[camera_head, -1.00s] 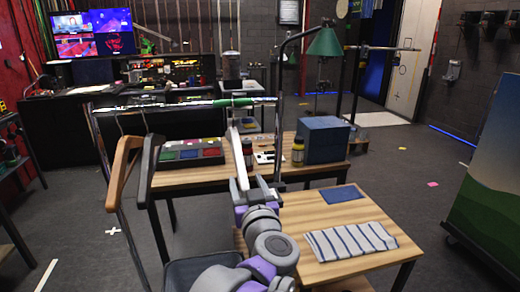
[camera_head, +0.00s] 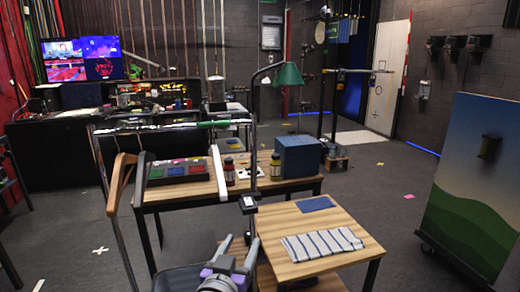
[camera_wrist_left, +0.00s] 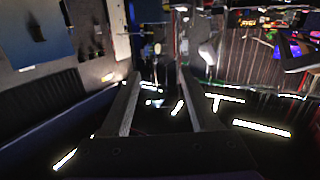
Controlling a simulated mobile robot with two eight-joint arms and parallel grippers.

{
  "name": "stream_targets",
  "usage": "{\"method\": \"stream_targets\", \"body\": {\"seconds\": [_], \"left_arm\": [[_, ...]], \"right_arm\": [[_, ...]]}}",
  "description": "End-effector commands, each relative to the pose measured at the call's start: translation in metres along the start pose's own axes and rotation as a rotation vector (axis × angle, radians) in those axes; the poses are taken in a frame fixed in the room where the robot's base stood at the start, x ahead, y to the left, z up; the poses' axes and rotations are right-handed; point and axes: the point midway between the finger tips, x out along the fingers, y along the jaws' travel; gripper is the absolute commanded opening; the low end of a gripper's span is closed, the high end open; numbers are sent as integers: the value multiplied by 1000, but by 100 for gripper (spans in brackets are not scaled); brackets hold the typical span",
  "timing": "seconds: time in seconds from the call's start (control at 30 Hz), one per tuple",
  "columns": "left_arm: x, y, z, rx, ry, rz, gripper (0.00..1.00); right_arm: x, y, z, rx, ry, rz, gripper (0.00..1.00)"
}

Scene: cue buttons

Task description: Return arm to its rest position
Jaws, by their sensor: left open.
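My left gripper (camera_head: 241,241) is low in the middle of the head view, below the near edge of the back table. Its two grey fingers are spread with nothing between them. In the left wrist view the same fingers (camera_wrist_left: 158,80) stand apart and empty, with dark floor and bright marks beyond. The cue button box (camera_head: 178,171), with coloured panels on top, sits on the back table (camera_head: 210,190), apart from the gripper. My right gripper is not in view.
A rail (camera_head: 170,127) holds a wooden hanger (camera_head: 121,180), a dark hanger (camera_head: 139,180) and a white hanger (camera_head: 218,175). A striped cloth (camera_head: 322,243) lies on the front table (camera_head: 270,232).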

Motion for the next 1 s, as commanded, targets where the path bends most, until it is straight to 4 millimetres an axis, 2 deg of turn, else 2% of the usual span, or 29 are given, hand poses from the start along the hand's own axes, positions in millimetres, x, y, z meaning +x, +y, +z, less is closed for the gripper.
{"method": "stream_targets", "body": {"seconds": [0.07, 0.17, 0.2, 0.3, 0.43, 0.53, 0.63, 1.0], "left_arm": [[-26, -3, 33, 4, -125, 67, 62], [-67, -13, 93, -6, -344, 104, 62], [-85, -20, 117, -12, -436, 97, 62], [-131, -41, 169, -36, -644, 39, 62], [-184, -68, 216, -69, -849, -74, 62], [-211, -81, 236, -89, -945, -149, 62], [-227, -88, 247, -99, -995, -191, 62], [-230, -90, 250, -102, -1009, -202, 62]], "right_arm": [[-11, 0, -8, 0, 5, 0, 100], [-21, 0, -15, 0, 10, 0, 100], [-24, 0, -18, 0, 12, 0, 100], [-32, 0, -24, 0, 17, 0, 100], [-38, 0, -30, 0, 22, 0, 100], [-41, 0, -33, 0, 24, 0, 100], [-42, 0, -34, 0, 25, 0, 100], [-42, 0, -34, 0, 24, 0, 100]]}}
